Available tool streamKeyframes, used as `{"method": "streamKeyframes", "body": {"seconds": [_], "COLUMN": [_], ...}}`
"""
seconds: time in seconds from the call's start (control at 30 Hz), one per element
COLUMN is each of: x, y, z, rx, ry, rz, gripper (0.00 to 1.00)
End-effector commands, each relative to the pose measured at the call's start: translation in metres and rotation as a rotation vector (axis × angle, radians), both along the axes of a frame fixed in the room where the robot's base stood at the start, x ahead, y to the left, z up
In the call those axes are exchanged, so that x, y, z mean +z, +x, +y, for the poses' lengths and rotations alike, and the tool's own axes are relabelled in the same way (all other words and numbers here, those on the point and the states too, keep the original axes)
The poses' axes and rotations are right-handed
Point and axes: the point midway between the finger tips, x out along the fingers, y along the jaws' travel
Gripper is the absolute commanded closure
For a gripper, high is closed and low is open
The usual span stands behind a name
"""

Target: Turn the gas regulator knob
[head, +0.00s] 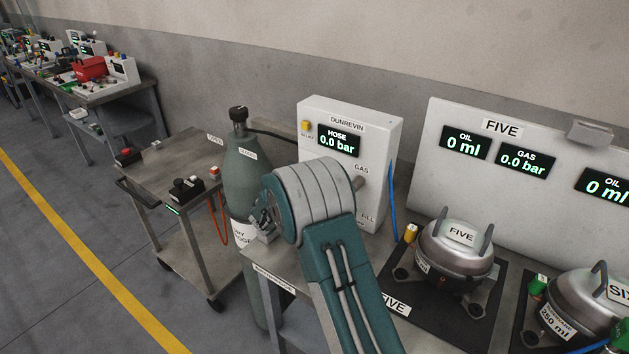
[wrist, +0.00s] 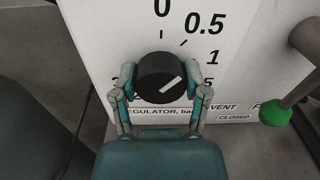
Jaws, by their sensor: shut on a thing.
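The gas regulator knob (wrist: 161,78) is a round black knob with a white pointer line, on a white panel in the wrist view. My gripper (wrist: 161,82) is shut on the knob, one finger on each side. In the head view the white DUNREVIN box (head: 380,122) reads HOSE 0.0 bar. My arm hides the lower front of this box, and the knob is hidden there. Scale marks 0, 0.5 and 1 show around the knob; the lower left marks are partly covered by my gripper.
A green-tipped lever (wrist: 275,112) sits right of the knob, near VENT and CLOSED labels. A grey-green gas cylinder (head: 243,175) stands left of the box. A metal cart (head: 180,165) is at left.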

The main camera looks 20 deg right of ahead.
Motion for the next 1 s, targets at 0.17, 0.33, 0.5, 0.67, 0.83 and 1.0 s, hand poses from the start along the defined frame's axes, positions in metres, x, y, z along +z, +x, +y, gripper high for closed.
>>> {"method": "streamKeyframes", "body": {"seconds": [0.17, 0.33, 0.5, 0.67, 0.83, 1.0], "x": [-0.003, -0.002, -0.001, 0.0, 0.0, 0.0], "y": [0.0, 0.0, -0.001, -0.006, -0.023, -0.042], "z": [0.001, 0.001, 0.001, 0.011, 0.04, 0.07], "rx": [0.005, 0.003, 0.002, 0.005, 0.007, 0.006], "ry": [0.003, 0.002, 0.002, 0.001, 0.001, 0.001], "rz": [0.007, 0.003, 0.001, 0.001, 0.002, 0.003], "gripper": [0.07, 0.07, 0.07, 0.07, 0.07, 0.07]}}
